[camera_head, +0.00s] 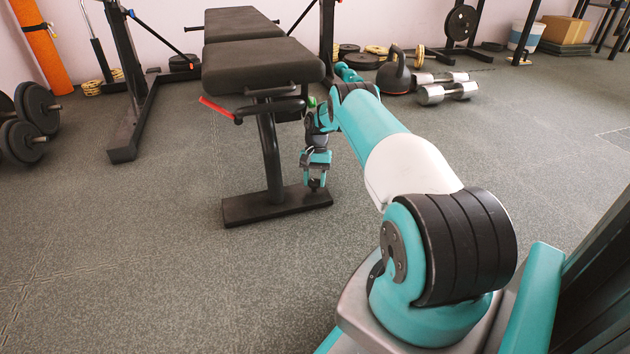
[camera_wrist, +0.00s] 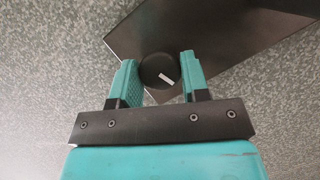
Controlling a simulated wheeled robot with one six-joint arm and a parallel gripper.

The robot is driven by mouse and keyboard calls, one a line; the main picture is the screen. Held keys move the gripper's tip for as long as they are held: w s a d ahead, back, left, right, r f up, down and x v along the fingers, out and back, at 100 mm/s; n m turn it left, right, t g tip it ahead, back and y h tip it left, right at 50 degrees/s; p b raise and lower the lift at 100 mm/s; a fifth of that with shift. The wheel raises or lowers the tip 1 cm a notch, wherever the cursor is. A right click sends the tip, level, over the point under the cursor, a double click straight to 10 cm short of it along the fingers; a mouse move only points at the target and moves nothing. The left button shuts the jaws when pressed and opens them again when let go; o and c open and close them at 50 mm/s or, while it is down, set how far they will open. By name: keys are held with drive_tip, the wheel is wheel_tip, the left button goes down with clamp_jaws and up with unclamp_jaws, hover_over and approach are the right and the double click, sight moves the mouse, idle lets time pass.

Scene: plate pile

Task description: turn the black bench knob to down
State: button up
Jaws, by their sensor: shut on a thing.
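The black knob (camera_wrist: 157,67) is round and dark, with a short slanted white mark on the lower right of its face. In the wrist view it sits between the two teal fingers of my gripper (camera_wrist: 157,62), near the edge of the bench's dark base plate (camera_wrist: 225,25). My gripper is shut on the knob. In the head view my gripper (camera_head: 315,184) points down at the right end of the bench's foot plate (camera_head: 262,209). The knob cannot be made out there. The black bench (camera_head: 262,66) stands above and behind my gripper.
A red-gripped lever (camera_head: 217,108) sticks out left of the bench. A kettlebell (camera_head: 394,75) and silver dumbbells (camera_head: 448,92) lie on the floor behind my arm. Black dumbbells (camera_head: 38,107) are at far left. The floor in front of the bench is clear.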

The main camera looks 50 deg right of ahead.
drive_tip(key=shift+n, duration=0.6)
drive_tip(key=o, duration=0.9)
